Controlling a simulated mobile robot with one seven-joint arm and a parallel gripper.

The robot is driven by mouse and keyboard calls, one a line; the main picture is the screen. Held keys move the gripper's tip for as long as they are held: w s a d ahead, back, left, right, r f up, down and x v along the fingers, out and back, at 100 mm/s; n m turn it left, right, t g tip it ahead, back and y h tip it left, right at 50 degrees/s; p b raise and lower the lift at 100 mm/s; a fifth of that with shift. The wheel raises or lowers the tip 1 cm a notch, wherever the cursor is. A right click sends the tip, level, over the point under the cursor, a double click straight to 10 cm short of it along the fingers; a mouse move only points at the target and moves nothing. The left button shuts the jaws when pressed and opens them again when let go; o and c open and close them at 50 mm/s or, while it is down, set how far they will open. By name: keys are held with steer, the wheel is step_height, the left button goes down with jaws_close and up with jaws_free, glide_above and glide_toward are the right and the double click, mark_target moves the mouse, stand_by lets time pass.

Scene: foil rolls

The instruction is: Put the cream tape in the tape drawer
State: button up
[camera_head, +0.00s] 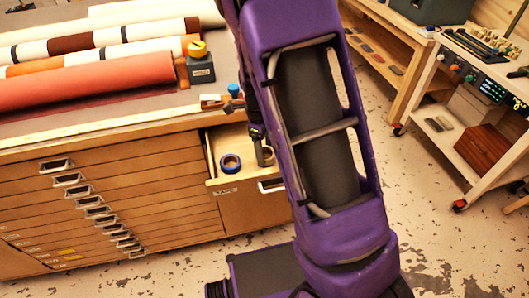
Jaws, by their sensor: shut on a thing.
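The tape drawer (236,137) is pulled open at the right end of the wooden cabinet, with a "TAPE" label on its front. A blue tape roll (230,163) lies inside near the front. My gripper (263,161) points down into the drawer, right of the blue roll. It is shut on the cream tape (268,154), which shows as a small tan ring partly hidden by the fingers and my purple arm. I cannot tell whether the cream tape touches the drawer floor.
The cabinet top holds several long rolls, the nearest an orange-red roll (90,82), and a grey block with a yellow knob (199,64). Closed drawers with metal handles (85,201) fill the cabinet front. A wheeled workbench (470,120) stands at right. Bare floor lies between.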

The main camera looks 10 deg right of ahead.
steer(key=shift+f, duration=0.4)
steer(key=o, duration=1.5)
steer(key=shift+f, duration=0.15)
steer(key=r, duration=0.4)
steer(key=r+p, duration=0.1)
steer(key=r, duration=0.3)
steer(key=a+r+p, duration=0.1)
steer(key=r, duration=0.3)
steer(key=shift+w+r, duration=0.15)
steer(key=shift+w, duration=0.15)
steer(key=shift+d, duration=0.1)
